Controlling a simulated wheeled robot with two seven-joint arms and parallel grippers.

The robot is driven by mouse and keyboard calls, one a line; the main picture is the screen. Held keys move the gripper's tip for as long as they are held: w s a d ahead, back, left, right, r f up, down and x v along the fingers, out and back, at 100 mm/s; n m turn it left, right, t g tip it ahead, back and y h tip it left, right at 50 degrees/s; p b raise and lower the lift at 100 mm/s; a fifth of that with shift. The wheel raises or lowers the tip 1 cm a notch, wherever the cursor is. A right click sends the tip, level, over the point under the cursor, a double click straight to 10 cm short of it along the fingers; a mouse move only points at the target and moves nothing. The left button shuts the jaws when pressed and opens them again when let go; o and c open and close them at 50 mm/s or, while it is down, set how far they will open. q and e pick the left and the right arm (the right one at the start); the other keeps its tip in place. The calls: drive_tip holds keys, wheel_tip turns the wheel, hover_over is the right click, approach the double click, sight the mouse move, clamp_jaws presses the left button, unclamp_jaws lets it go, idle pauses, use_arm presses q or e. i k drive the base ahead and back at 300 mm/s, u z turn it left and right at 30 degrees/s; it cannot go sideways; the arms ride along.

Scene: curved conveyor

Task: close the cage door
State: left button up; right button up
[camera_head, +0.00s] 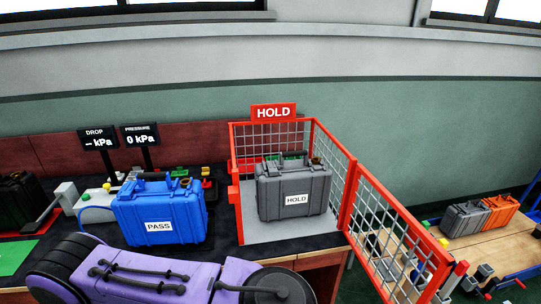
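The cage (238,190) is a red frame with grey wire mesh and a red HOLD sign (273,112), standing on the dark bench. Its red mesh door (392,228) is hinged at the front right post and stands open, swung out to the front right. A grey case (292,190) labelled HOLD sits upright inside the cage on a light floor. A purple arm of mine crosses the lower left in front of the bench. Neither of my grippers shows in the picture.
A blue case (160,212) labelled PASS stands on the bench left of the cage. Two small displays (141,134) stand behind it. A wooden table (480,250) at right, partly behind the door, carries a grey case (463,218) and an orange case (500,209).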

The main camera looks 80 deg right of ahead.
sight(440, 270)
drive_tip(key=u, duration=0.05)
drive_tip(key=k, duration=1.85)
drive_tip(key=z, duration=2.1)
drive_tip(key=i, duration=0.55)
drive_tip(key=u, duration=0.05)
drive_tip(key=k, duration=0.5)
drive_tip(key=u, duration=3.25)
drive_tip(key=k, duration=1.05)
